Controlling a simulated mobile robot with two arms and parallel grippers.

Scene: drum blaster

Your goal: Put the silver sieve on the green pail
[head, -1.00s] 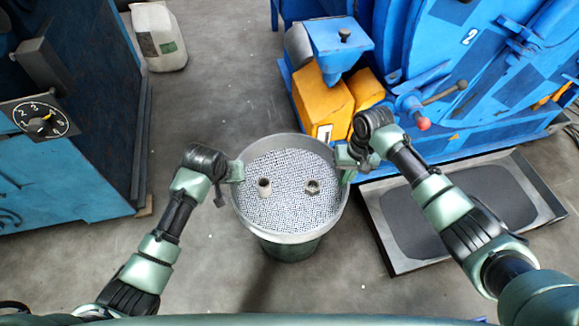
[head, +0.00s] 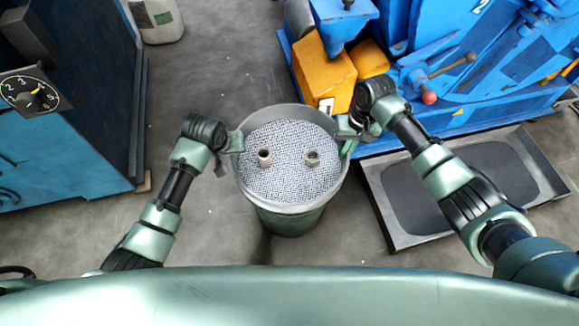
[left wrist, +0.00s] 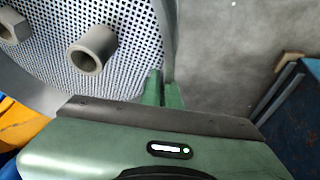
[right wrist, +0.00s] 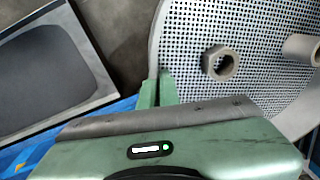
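The silver sieve (head: 286,185), round with a perforated floor, is level over the mouth of the green pail (head: 290,221). The pail's mouth is hidden, so I cannot tell whether the sieve rests fully on it. The sieve holds a pipe-like bushing (head: 264,157) and a hex nut (head: 312,158). My left gripper (head: 236,141) is shut on the sieve's left rim; its fingers (left wrist: 163,90) pinch the rim in the left wrist view. My right gripper (head: 347,138) is shut on the right rim, and its fingers (right wrist: 156,88) show in the right wrist view.
A blue machine with yellow parts (head: 325,75) stands behind, with a red-knobbed lever (head: 429,97). A grey tray (head: 400,235) lies on the floor at right. The floor left of the pail is clear.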

